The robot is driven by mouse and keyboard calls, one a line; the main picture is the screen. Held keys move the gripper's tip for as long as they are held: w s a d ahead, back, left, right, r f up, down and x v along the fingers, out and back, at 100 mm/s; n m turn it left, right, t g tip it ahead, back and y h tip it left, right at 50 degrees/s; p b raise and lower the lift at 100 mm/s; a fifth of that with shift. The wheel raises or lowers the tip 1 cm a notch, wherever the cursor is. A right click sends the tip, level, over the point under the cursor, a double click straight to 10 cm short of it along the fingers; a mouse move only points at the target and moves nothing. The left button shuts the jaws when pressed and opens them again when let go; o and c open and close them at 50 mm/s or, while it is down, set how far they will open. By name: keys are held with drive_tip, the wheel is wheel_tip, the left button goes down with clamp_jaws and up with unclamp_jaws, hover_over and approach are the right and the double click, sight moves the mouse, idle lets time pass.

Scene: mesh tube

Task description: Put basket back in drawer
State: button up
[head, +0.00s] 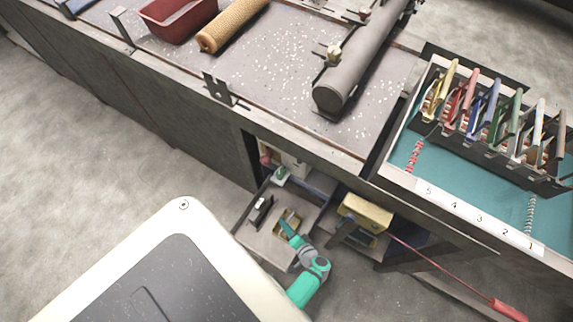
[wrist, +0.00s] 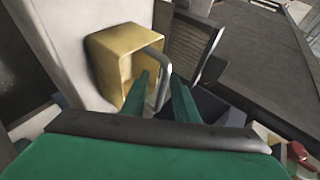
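A small yellow basket (head: 287,223) sits inside the pulled-out grey drawer (head: 250,240), under the bench in the head view. My green gripper (head: 292,235) reaches over the drawer, with its fingertips at the basket. In the wrist view a yellow, open-sided basket (wrist: 112,62) with a grey curved handle (wrist: 163,85) is straight ahead. My gripper (wrist: 162,78) is open there. Its two green fingers stand apart, with the handle showing between them. I cannot tell whether a finger touches it. The basket's far side is hidden.
A dark item (head: 261,210) lies in the drawer left of the basket. A larger yellow box (head: 366,211) stands right of the drawer. A red-handled rod (head: 460,275) juts out at the lower right. The bench (head: 290,50) overhangs the drawer. Floor at left is clear.

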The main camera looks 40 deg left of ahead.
drive_tip(key=v, duration=1)
drive_tip(key=shift+s+d+r, duration=0.2)
drive_tip(key=shift+s+r, duration=0.1)
drive_tip(key=shift+r, duration=0.05)
drive_tip(key=s+d+f+m+t+h, duration=0.1)
drive_tip(key=s+d+f+t+h, duration=0.1)
drive_tip(key=s+d+h, duration=0.35)
drive_tip(key=s+d+r+t+h, duration=0.2)
drive_tip(key=d+r+h, duration=0.2)
drive_tip(key=d+r, duration=0.3)
wheel_tip(320, 180, up, 35)
drive_tip(key=w+t+h, duration=0.1)
drive_tip(key=t+h, duration=0.1)
drive_tip(key=t, duration=0.7)
drive_tip(key=shift+w+a+n, duration=0.15)
drive_tip(key=shift+w+n, duration=0.15)
drive_tip(key=shift+w, duration=0.1)
drive_tip(key=shift+r, duration=0.1)
